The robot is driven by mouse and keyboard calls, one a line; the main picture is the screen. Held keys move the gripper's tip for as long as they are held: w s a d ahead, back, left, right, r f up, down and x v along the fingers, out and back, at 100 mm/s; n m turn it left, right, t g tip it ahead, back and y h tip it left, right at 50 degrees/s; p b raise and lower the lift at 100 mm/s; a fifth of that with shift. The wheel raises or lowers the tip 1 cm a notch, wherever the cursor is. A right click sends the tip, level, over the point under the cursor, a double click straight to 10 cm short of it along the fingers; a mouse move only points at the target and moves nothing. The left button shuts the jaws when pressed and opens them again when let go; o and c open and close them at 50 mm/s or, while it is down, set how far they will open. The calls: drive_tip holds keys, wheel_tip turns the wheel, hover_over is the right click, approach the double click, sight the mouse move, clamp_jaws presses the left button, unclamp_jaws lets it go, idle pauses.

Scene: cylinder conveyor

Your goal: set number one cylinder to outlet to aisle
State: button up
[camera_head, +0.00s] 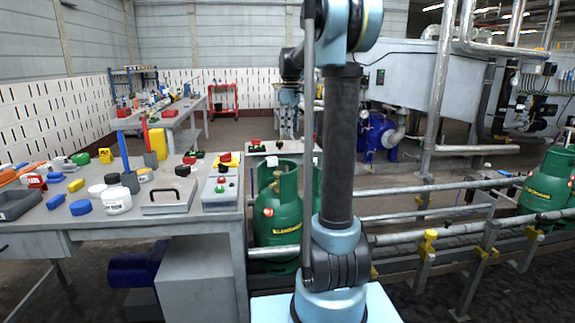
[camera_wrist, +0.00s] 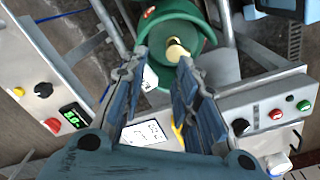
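In the head view a green gas cylinder (camera_head: 278,215) with yellow lettering stands upright in the conveyor, just left of my arm. Part of another green cylinder shows behind my arm. A third green cylinder (camera_head: 548,188) stands at the right. In the wrist view my gripper (camera_wrist: 166,66) is open, its two blue fingers apart with nothing held between them. A green cylinder (camera_wrist: 196,22) lies beyond the fingertips. Its brass-coloured valve (camera_wrist: 178,50) shows near the right fingertip; contact cannot be told. In the head view my gripper cannot be made out.
The wrist view shows a left panel (camera_wrist: 22,68) with a green display and a right panel (camera_wrist: 262,98) with several buttons. In the head view a cluttered workbench (camera_head: 100,232) stands left. Conveyor rails (camera_head: 450,231) run right. A blue pump (camera_head: 376,138) stands behind.

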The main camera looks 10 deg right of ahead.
drive_tip(key=n, duration=0.1)
hover_over(287, 162)
drive_tip(key=f, duration=1.7)
drive_tip(key=shift+w+d+f, duration=0.1)
drive_tip(key=shift+w+f, duration=0.1)
drive_tip(key=shift+f, duration=0.1)
clamp_jaws()
